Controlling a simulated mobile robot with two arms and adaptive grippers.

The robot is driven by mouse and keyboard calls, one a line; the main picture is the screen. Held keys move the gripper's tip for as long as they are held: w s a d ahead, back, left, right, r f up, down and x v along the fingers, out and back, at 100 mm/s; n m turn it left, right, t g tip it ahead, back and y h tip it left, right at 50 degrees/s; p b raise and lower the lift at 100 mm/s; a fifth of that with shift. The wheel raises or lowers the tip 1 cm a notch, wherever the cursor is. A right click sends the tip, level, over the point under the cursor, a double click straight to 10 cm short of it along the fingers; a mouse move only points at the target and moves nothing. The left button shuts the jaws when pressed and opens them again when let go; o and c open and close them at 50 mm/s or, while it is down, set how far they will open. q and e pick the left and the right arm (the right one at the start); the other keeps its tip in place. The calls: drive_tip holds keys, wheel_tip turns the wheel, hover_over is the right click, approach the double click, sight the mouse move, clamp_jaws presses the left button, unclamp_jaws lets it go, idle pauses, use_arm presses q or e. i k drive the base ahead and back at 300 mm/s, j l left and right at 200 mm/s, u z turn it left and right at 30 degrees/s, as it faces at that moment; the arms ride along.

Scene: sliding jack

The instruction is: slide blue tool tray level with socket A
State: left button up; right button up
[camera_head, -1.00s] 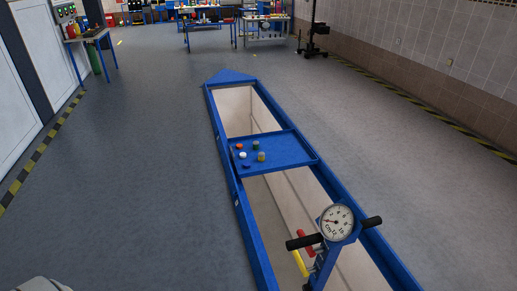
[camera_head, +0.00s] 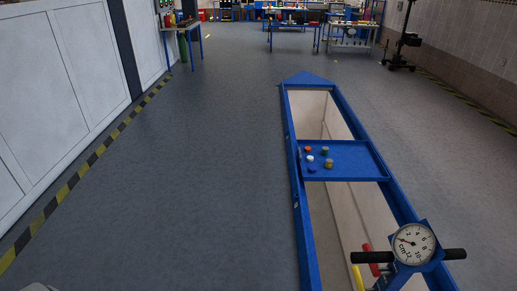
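The blue tool tray (camera_head: 358,163) lies across the pit between the blue rails, partway along its length. Several small round items in orange, white, green, tan and blue stand on its left part. A small light mark (camera_head: 296,205) sits on the left rail, nearer than the tray. I cannot read it, and I cannot tell which spot is socket A. Neither of my grippers is in view.
A blue jack with a round dial (camera_head: 414,244), black handles and red and yellow levers stands at the near end of the pit. The pit (camera_head: 345,210) is open before and beyond the tray. Grey floor (camera_head: 210,190) to the left is clear.

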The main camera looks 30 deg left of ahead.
sight(354, 160)
drive_tip(key=i+j+u, duration=0.1)
drive_tip(key=j, duration=0.3)
drive_tip(key=i+j, duration=0.1)
drive_tip(key=j, duration=0.3)
drive_tip(key=i+j+u, duration=0.15)
drive_tip(key=j, duration=0.25)
drive_tip(key=i+j+u, duration=0.2)
drive_tip(key=i, duration=0.3)
drive_tip(key=i+j+u, duration=0.25)
drive_tip(key=i, duration=0.3)
drive_tip(key=i+j+u, duration=0.2)
drive_tip(key=i, duration=2.5)
